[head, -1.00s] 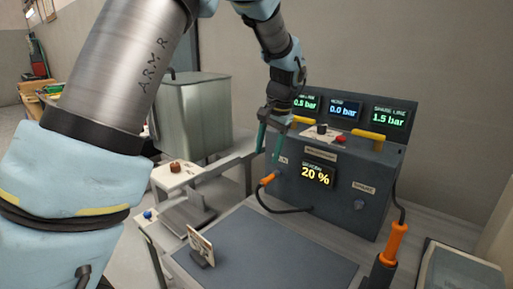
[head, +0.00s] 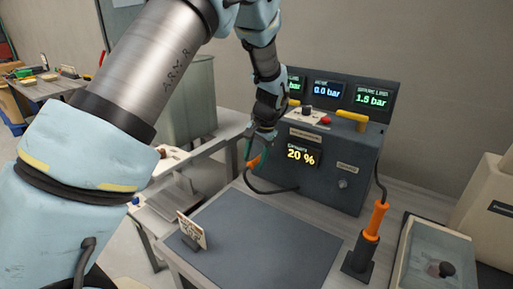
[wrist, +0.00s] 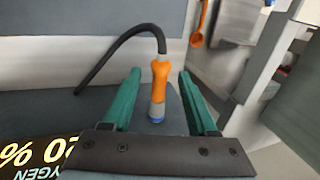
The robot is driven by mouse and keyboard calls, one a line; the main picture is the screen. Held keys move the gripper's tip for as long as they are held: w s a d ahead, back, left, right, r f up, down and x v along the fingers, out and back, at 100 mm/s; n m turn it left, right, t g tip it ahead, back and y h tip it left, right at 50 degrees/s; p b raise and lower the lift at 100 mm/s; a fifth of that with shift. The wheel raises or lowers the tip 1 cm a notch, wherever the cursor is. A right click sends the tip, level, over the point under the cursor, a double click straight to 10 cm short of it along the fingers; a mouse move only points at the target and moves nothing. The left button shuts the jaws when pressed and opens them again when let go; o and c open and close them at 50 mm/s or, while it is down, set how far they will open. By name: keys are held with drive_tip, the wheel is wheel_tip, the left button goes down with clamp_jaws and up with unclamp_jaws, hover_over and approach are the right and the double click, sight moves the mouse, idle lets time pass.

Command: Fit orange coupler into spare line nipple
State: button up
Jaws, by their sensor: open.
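The orange coupler (head: 253,163) is on the left of the dark panel's front, with a black hose curving away from it. In the wrist view the coupler (wrist: 160,75) has a grey collar and blue ring at its near end, close to the panel. My gripper (wrist: 160,73) is open, with one green finger on each side of the coupler and gaps between. In the head view my gripper (head: 258,147) partly hides the coupler. The spare line nipple (head: 342,184) is a small round fitting on the panel's right front, below a label. It is bare.
The panel (head: 315,175) has lit displays and a yellow handle (head: 352,121) on top. Another orange-handled tool (head: 376,220) stands in a black holder at right. A card stand (head: 191,232) sits on the dark mat (head: 265,245), otherwise clear. A clear-lidded box is at far right.

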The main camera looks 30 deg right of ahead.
drive_tip(key=shift+f, duration=0.15)
clamp_jaws()
idle(0.4)
